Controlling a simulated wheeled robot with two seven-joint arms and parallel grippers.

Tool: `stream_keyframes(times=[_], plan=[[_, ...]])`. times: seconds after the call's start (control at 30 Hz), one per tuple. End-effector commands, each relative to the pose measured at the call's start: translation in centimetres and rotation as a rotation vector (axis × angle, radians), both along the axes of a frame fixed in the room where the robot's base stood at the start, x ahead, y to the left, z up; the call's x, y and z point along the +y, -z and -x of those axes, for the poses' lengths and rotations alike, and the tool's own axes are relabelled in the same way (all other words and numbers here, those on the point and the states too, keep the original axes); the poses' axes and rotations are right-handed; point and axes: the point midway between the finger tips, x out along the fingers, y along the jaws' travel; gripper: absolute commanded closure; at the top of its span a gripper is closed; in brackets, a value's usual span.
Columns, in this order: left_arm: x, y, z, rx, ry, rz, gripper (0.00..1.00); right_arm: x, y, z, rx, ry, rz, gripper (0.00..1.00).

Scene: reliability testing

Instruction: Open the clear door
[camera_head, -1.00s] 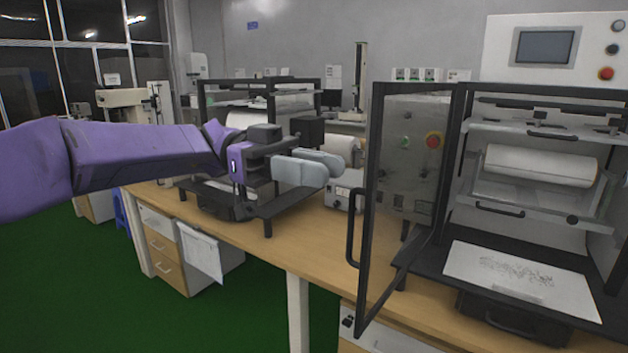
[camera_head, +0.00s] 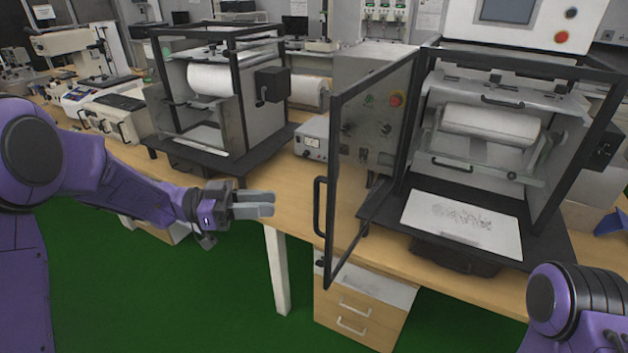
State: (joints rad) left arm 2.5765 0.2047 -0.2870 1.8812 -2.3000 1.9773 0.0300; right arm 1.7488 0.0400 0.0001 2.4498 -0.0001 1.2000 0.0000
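The clear door (camera_head: 365,150) is a see-through panel in a black frame. It stands swung wide open towards me, at the left side of the right-hand test machine (camera_head: 490,130). Its black bar handle (camera_head: 319,207) is on the free left edge. My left gripper (camera_head: 268,204) is to the left of the handle, apart from it. Its two grey fingers look together with nothing between them. My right arm (camera_head: 565,305) shows at the lower right corner; its gripper is out of view.
The wooden bench (camera_head: 285,190) runs along the machines. A second black-framed machine (camera_head: 215,100) stands at the left. A white printed sheet (camera_head: 462,222) lies on the right machine's base. A drawer cabinet (camera_head: 360,305) is under the bench. Green floor is clear in front.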

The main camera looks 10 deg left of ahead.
Motion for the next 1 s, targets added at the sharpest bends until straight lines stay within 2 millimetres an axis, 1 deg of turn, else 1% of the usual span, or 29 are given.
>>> stream_keyframes(times=[0.07, 0.17, 0.4, 0.5, 0.63, 0.87, 0.9, 0.97, 1.0], plan=[[-0.6, 0.0, -0.2, -0.021, 0.003, -0.01, 0.71, 0.0, -0.2, 0.0, 0.0, 0.0, 0.0, 0.57], [-2.2, -0.2, -0.5, -0.022, 0.006, -0.01, 0.71, 0.0, -1.0, 0.0, -0.001, 0.0, 0.001, 0.57], [-7.5, -0.3, -1.9, -0.02, 0.007, -0.01, 0.71, 0.0, -3.2, 0.0, -0.001, 0.0, 0.0, 0.57], [-9.0, -0.3, -2.3, -0.021, 0.006, -0.01, 0.71, 0.0, -3.8, 0.0, -0.001, 0.0, 0.001, 0.57], [-10.0, -0.1, -2.6, -0.022, 0.005, -0.008, 0.71, 0.0, -4.0, 0.0, -0.001, 0.0, 0.001, 0.57], [-10.2, 0.0, -2.6, -0.022, 0.005, -0.006, 0.71, 0.0, -3.9, 0.0, -0.001, 0.0, 0.001, 0.57], [-10.2, 0.0, -2.6, -0.022, 0.005, -0.006, 0.74, 0.0, -3.9, 0.0, -0.001, 0.0, 0.001, 0.57], [-10.2, 0.0, -2.6, -0.022, 0.005, -0.006, 0.94, 0.0, -3.9, 0.0, -0.001, 0.0, 0.001, 0.57], [-10.2, 0.0, -2.6, -0.022, 0.005, -0.006, 1.0, 0.0, -3.9, 0.0, -0.001, 0.0, 0.001, 0.57]])
